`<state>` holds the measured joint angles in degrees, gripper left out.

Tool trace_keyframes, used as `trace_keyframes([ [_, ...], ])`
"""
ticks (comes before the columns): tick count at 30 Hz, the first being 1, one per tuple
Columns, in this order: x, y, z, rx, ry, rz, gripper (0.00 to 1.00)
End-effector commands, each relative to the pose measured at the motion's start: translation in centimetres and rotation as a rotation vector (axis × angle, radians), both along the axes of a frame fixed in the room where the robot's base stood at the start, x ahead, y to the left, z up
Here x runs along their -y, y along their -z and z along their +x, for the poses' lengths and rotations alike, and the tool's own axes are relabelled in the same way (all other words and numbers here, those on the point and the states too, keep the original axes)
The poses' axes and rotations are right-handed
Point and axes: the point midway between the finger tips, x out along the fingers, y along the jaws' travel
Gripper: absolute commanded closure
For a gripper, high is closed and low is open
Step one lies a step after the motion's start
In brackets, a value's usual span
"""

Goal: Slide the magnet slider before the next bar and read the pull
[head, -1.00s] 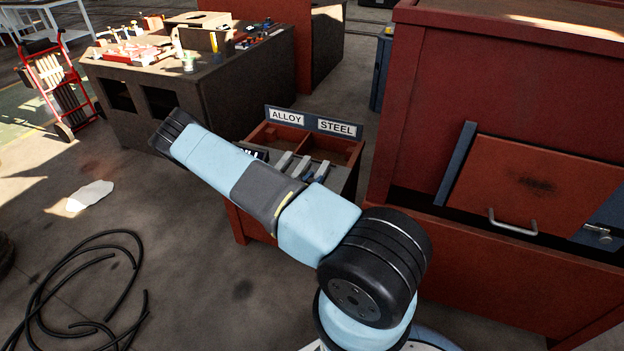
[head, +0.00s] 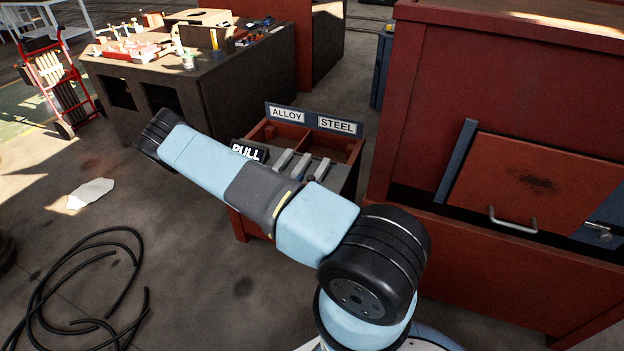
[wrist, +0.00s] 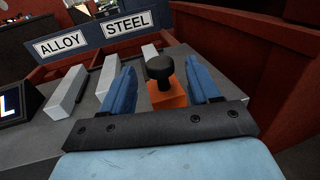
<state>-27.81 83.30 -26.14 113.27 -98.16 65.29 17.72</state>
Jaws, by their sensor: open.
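The magnet slider is an orange block (wrist: 166,96) with a black knob (wrist: 160,70) on top, in the wrist view. My gripper (wrist: 162,84) is open, with one blue finger on each side of the slider. I cannot tell whether the fingers touch it. Three grey bars, a left one (wrist: 67,92), a middle one (wrist: 106,76) and a right one (wrist: 150,52), lie on the bench to the left of and beyond the slider. The PULL display (head: 248,151) is partly hidden by my arm in the head view. Its edge shows in the wrist view (wrist: 12,105), reading not legible.
Behind the bars stands a red divided bin (head: 330,144) with ALLOY (head: 287,116) and STEEL (head: 337,126) labels. A red wall (wrist: 235,60) stands close right of my gripper. A large red cabinet (head: 410,120) is right of the bench. Black hose (head: 90,250) lies on the floor.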

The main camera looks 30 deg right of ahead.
Motion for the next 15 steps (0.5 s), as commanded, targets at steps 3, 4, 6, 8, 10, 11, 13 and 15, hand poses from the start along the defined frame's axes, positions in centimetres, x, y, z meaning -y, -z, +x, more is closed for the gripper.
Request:
trace_keyframes([
  [3,-2.4,0.1,-1.0,-0.002,-0.003,0.001,0.39],
  [4,-2.9,0.1,-1.3,-0.002,-0.003,0.001,0.39],
  [6,-4.1,0.1,-1.8,-0.002,-0.002,0.001,0.39],
  [8,-5.1,0.1,-2.2,0.0,-0.003,0.001,0.39],
  [10,-6.0,0.0,-2.7,0.0,-0.002,0.001,0.39],
  [11,-6.4,0.1,-2.8,0.0,-0.002,0.001,0.39],
  [13,-7.1,0.1,-3.2,-0.001,-0.001,0.002,0.39],
  [15,-7.6,0.1,-3.5,0.0,0.0,0.001,0.39],
])
